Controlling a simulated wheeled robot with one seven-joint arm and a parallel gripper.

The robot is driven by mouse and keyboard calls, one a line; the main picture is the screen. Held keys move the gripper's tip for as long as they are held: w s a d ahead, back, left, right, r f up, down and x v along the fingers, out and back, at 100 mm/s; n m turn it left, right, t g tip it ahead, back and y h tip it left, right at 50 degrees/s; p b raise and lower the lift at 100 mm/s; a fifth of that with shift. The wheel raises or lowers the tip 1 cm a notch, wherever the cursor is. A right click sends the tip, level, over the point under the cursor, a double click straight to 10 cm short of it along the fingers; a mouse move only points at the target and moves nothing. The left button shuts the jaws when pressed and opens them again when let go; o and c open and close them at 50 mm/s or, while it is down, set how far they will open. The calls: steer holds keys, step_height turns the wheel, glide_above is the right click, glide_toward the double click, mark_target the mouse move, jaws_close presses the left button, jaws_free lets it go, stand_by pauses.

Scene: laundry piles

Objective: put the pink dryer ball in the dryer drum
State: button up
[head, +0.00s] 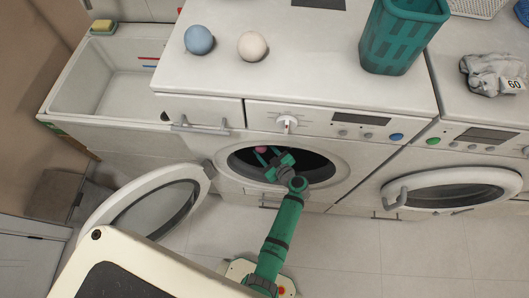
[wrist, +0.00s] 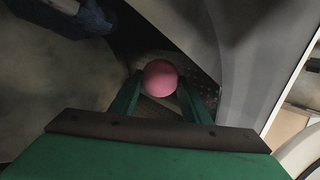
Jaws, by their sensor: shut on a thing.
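The pink dryer ball (wrist: 160,77) is between the fingertips of my gripper (wrist: 160,88) in the wrist view. My gripper is shut on it. In the head view the pink ball (head: 262,149) shows small at the dark mouth of the dryer drum (head: 318,163), with my gripper (head: 268,156) at the opening. The drum's perforated metal wall (wrist: 208,92) shows behind the ball in the wrist view. Most of the drum's inside is dark in the head view. The round door (head: 205,180) of this machine stands open to the left.
A blue ball (head: 199,40) and a cream ball (head: 252,46) lie on the machine top, left of a teal basket (head: 402,38). A second machine with a shut door (head: 452,190) stands at right. A sink (head: 115,75) is at left. A dark blue item (wrist: 90,18) shows in the wrist view.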

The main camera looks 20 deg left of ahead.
mark_target(264, 157)
steer(key=shift+f, duration=1.85)
steer(key=shift+f, duration=0.1)
steer(key=o, duration=0.9)
steer(key=shift+d, duration=0.1)
steer(key=shift+c, duration=0.2)
steer(key=shift+o, duration=0.8)
